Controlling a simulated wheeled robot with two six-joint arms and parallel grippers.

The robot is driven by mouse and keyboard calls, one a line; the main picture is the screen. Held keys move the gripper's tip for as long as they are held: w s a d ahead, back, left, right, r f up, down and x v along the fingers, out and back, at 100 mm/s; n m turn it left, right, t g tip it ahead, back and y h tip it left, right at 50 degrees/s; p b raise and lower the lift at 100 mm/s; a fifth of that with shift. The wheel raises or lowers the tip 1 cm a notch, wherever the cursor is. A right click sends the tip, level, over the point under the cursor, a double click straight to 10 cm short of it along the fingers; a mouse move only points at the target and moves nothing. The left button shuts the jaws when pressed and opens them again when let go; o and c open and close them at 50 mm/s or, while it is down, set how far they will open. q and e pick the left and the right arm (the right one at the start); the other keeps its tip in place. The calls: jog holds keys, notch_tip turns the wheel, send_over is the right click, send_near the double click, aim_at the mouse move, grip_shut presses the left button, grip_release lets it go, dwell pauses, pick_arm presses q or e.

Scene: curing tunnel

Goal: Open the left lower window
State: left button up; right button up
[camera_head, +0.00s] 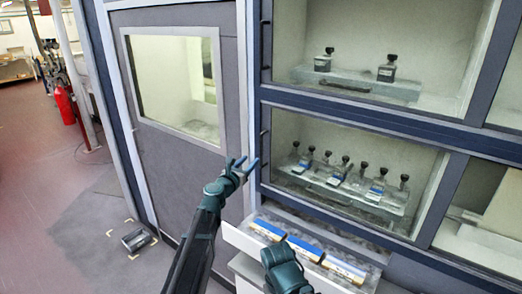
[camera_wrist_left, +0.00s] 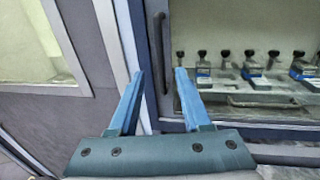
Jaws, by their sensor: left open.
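The left lower window (camera_head: 405,160) is a clear pane in a dark blue frame, closed as far as I can tell. Several dark-capped bottles show behind it. Its dark upright handle (camera_head: 263,148) is on the left edge; in the left wrist view the handle (camera_wrist_left: 160,45) stands just beyond my fingertips. My left gripper (camera_head: 242,163) is open and empty, beside the lower part of the handle. In the left wrist view its two blue fingers (camera_wrist_left: 160,74) point at the handle, one to each side in the picture; no contact is clear. My right gripper (camera_head: 285,272) is low in the head view, its fingertips hidden.
A white ledge (camera_head: 232,236) with blue-and-yellow boxes (camera_head: 304,248) juts out below the window. A grey door (camera_head: 190,165) with a glass pane stands to the left. A small dark device (camera_head: 135,240) lies on the floor. The floor at left is open.

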aim_at(261, 149)
pick_arm(q)
jog(key=x, duration=1.1)
jog(key=shift+s, duration=0.1)
grip_shut()
dwell(0.9)
